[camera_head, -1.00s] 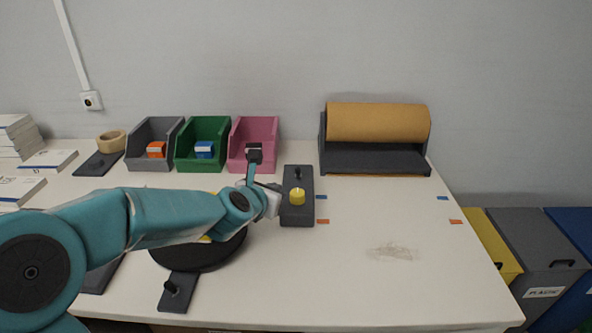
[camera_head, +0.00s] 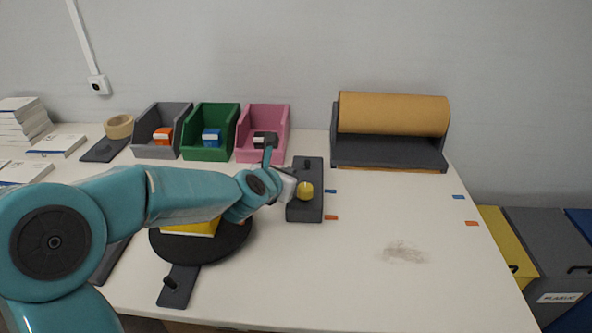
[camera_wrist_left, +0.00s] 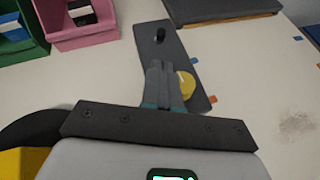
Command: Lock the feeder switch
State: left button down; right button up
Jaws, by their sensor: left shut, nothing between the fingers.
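The feeder switch is a dark grey box (camera_head: 306,212) on the table with a yellow knob (camera_head: 305,191) and a small black peg (camera_head: 308,163) at its far end. The left wrist view also shows the grey box (camera_wrist_left: 158,32), the yellow knob (camera_wrist_left: 187,84) and the black peg (camera_wrist_left: 159,35). My left gripper (camera_head: 290,187) is at the left side of the knob. In the left wrist view its fingers (camera_wrist_left: 160,68) are together, over the box and beside the knob. I cannot tell whether they touch the knob. My right gripper is not in view.
Grey, green and pink bins (camera_head: 262,148) stand behind. A brown paper roll (camera_head: 393,114) sits in a dark holder at the back right. A black turntable (camera_head: 235,246) with a yellow item lies under my left arm. The right half of the table is mostly clear.

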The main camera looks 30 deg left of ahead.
aim_at(306, 166)
pick_arm(q)
jog(key=x, duration=0.9)
jog(key=shift+w+f+p, duration=0.1)
jog(key=shift+w+p, duration=0.1)
jog(key=shift+p, duration=0.1)
